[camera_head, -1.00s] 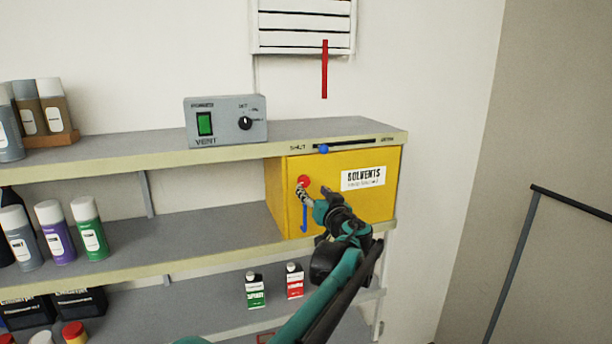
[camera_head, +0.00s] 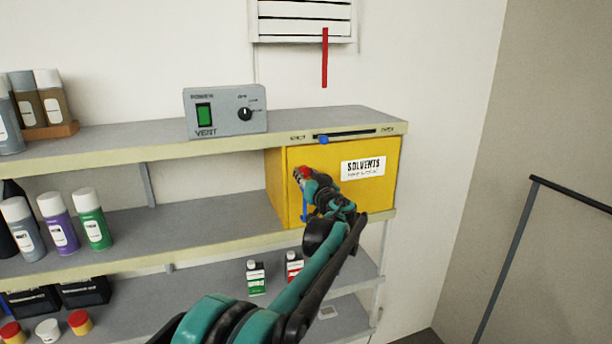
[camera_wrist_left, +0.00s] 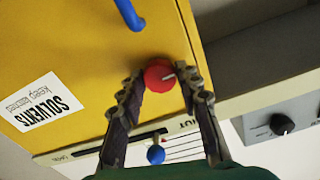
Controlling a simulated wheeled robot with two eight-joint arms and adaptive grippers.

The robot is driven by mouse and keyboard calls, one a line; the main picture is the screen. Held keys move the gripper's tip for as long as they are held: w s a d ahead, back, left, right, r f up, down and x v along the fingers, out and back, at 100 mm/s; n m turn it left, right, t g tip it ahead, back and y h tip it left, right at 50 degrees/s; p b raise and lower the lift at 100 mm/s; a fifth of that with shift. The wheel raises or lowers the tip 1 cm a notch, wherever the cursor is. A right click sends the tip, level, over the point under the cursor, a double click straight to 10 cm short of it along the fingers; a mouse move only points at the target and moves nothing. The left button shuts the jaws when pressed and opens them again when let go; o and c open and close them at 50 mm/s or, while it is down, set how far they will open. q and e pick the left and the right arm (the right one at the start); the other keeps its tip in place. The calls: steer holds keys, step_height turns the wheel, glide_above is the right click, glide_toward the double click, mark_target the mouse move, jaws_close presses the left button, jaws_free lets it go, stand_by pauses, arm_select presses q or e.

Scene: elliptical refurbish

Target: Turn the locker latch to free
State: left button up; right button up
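The yellow solvents locker (camera_head: 368,205) stands on the shelf at the right end of the unit. Its red round latch knob (camera_head: 306,171) is on the front, near the left edge. My left gripper (camera_head: 303,178) is at the knob. In the left wrist view its fingers (camera_wrist_left: 163,80) stand apart, one on each side of the knob, very close to it. Firm contact cannot be made out. The blue handle (camera_head: 304,210) is below the knob, partly hidden by my arm. My right gripper is out of view.
A blue slider (camera_head: 322,139) sits on the shelf edge above the locker. A grey vent box (camera_head: 226,112) stands on the top shelf. Spray cans (camera_head: 92,222) and small bottles (camera_head: 255,278) stand on the shelves left and below.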

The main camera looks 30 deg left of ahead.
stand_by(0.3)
arm_select(q)
steer(key=m+b, duration=0.1)
steer(key=m, duration=0.3)
steer(key=shift+b, duration=0.35)
steer(key=m+b, duration=0.1)
steer(key=m, duration=0.3)
steer(key=m+b, duration=0.1)
steer(key=m, duration=0.8)
steer(key=shift+m+b, duration=0.4)
steer(key=o, duration=1.1)
steer(key=shift+o, duration=0.2)
steer(key=shift+d, duration=0.15)
steer(key=v, duration=1.2)
